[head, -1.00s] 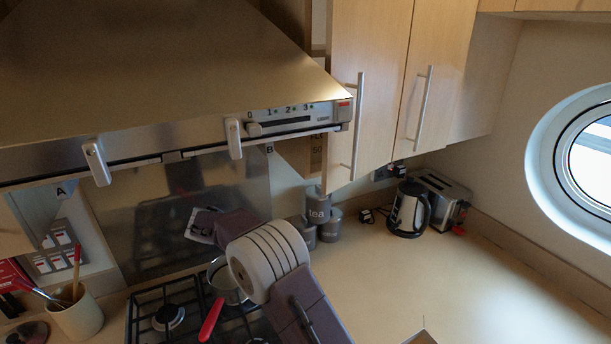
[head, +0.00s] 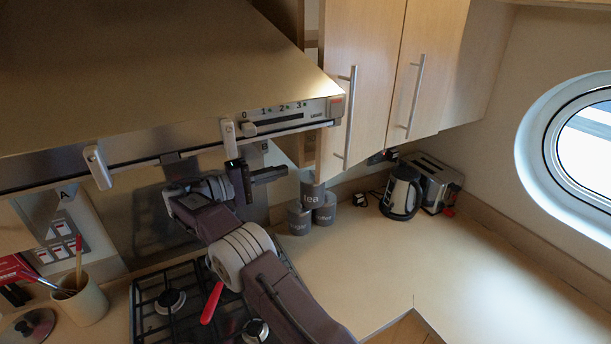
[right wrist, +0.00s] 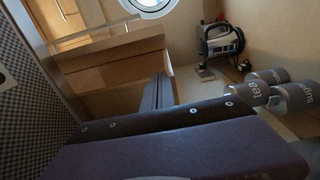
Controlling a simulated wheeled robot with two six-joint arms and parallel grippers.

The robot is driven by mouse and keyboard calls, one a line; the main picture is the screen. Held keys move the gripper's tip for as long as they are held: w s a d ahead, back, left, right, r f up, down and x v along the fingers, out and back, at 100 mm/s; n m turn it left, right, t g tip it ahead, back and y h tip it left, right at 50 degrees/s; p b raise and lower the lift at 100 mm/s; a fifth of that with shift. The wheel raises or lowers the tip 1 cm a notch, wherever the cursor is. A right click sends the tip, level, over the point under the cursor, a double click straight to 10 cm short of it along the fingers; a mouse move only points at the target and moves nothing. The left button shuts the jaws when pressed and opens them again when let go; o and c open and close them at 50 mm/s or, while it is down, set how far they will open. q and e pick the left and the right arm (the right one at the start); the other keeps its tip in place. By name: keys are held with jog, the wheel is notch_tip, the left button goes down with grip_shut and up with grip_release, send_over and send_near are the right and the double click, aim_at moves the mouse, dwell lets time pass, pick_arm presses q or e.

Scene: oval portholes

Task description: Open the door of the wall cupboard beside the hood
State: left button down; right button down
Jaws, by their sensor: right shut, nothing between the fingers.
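The wall cupboard's pale wooden door (head: 362,60) hangs just right of the steel hood (head: 150,60), with a long vertical bar handle (head: 348,118). A narrow gap with shelf edges shows between hood and door; I cannot tell whether the door stands slightly ajar. My right gripper (head: 270,174) is shut and empty, just under the hood's front right part. Its tips point right, to the left of the handle and lower, apart from it in the picture. In the right wrist view, my dark arm covers the lower part. My left gripper is out of view.
A second door (head: 425,75) with its own handle stands to the right. Below are grey canisters (head: 299,218), a kettle (head: 401,193) and a toaster (head: 435,180). The hob (head: 175,300) lies under my arm. The right worktop (head: 400,260) is mostly clear.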

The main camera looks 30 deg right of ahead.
aim_at(298, 165)
jog(key=d, duration=0.2)
jog(key=d+p, duration=0.1)
jog(key=s+d+p, duration=0.1)
jog(key=d, duration=0.1)
jog(key=shift+d+r, duration=0.3)
jog(key=shift+d, duration=0.05)
jog(key=s, duration=0.2)
jog(key=s+p, duration=0.1)
jog(key=shift+s+d+f, duration=0.1)
jog(key=shift+s+f, duration=0.15)
jog(key=shift+s, duration=0.1)
jog(key=shift+w+f, duration=0.1)
